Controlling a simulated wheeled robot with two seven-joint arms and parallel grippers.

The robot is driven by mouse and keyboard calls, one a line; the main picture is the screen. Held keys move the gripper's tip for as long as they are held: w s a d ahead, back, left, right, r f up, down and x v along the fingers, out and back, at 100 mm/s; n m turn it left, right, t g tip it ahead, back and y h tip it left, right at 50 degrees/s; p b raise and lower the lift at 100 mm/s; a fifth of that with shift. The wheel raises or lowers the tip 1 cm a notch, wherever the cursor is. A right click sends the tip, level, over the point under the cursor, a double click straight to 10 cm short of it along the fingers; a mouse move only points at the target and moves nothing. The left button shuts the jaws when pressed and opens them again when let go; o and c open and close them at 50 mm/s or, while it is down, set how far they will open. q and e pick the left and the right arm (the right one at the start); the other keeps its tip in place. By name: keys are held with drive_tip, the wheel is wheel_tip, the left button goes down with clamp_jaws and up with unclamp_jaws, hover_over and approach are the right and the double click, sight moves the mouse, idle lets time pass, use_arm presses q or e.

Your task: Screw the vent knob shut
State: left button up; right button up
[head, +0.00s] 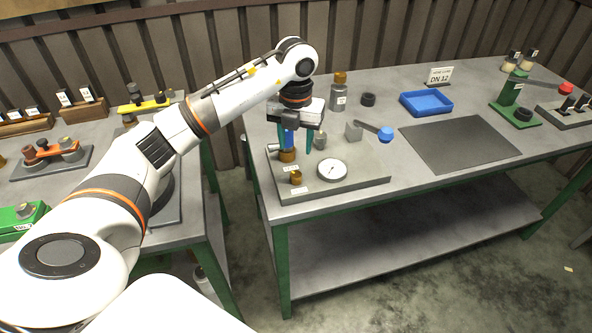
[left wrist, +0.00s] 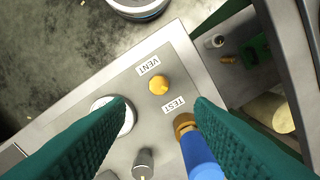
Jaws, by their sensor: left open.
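The vent knob (head: 295,177) is a small brass knob at the front left of the grey base plate (head: 350,182). In the left wrist view the knob (left wrist: 159,85) is round and yellow, between the VENT and TEST labels. My left gripper (head: 297,145) is open with teal fingers, above the plate and behind the knob. In the left wrist view its fingertips (left wrist: 160,104) are apart, and the knob shows just beyond the gap between them. Nothing is held. How far the knob is screwed in cannot be told. My right gripper is not in view.
A blue cylinder with a brass collar (left wrist: 184,122) stands by the right finger in the wrist view. A dark mat (head: 458,145) and blue tray (head: 426,102) lie to the right.

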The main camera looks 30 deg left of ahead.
sight(296, 174)
use_arm(q)
wheel_tip(296, 174, down, 10)
drive_tip(key=shift+f+p, duration=0.1)
drive_tip(key=shift+p, duration=0.7)
drive_tip(key=shift+d, duration=0.1)
drive_tip(key=c, duration=1)
